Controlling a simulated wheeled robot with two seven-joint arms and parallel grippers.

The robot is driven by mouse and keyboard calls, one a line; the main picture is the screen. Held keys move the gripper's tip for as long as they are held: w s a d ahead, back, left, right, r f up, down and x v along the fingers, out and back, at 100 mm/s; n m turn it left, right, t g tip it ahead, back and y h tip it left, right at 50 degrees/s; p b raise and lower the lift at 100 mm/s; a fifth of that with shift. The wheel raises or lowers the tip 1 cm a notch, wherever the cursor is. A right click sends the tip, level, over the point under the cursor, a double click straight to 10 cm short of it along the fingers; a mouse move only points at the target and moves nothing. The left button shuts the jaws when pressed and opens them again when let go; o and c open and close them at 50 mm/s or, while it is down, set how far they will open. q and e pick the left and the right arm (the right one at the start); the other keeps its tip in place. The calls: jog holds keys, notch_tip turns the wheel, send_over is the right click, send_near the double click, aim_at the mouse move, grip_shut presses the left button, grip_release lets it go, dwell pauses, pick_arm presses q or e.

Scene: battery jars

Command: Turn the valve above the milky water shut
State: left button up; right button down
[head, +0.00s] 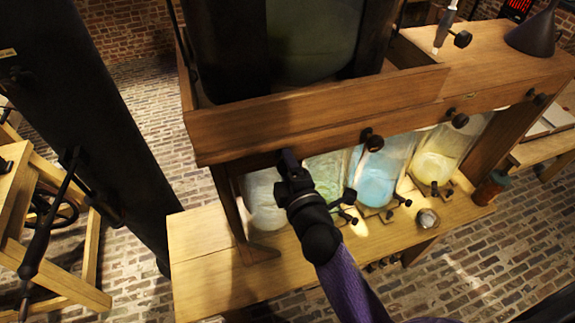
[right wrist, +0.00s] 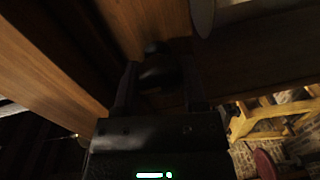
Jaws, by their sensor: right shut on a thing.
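The jar of milky water (head: 262,203) stands leftmost in the row under the wooden beam, partly hidden by the frame's leg and my right arm. My right gripper (head: 289,163) reaches up to the beam just above this jar. In the right wrist view, a dark valve knob (right wrist: 156,68) sits between the two fingers of my right gripper (right wrist: 158,85), which is shut on it. In the head view the gripper hides that knob. The knob's exact angle is too dark to tell. My left gripper is not in view.
Jars of green (head: 325,173), blue (head: 377,178) and yellow (head: 442,155) water stand to the right on the wooden bench (head: 205,245). Other dark valves (head: 372,140) stick out of the beam (head: 310,120) above them. Small dark taps and a metal cup (head: 427,218) lie along the bench front.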

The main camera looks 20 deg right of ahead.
jog(key=shift+f, duration=0.15)
dwell(0.3)
jog(key=shift+c, duration=0.7)
grip_release()
jog(key=s+b, duration=0.1)
jog(key=s, duration=0.9)
jog(key=shift+d+r+b, duration=0.2)
jog(key=shift+r+b, duration=0.1)
jog(key=shift+r, duration=0.15)
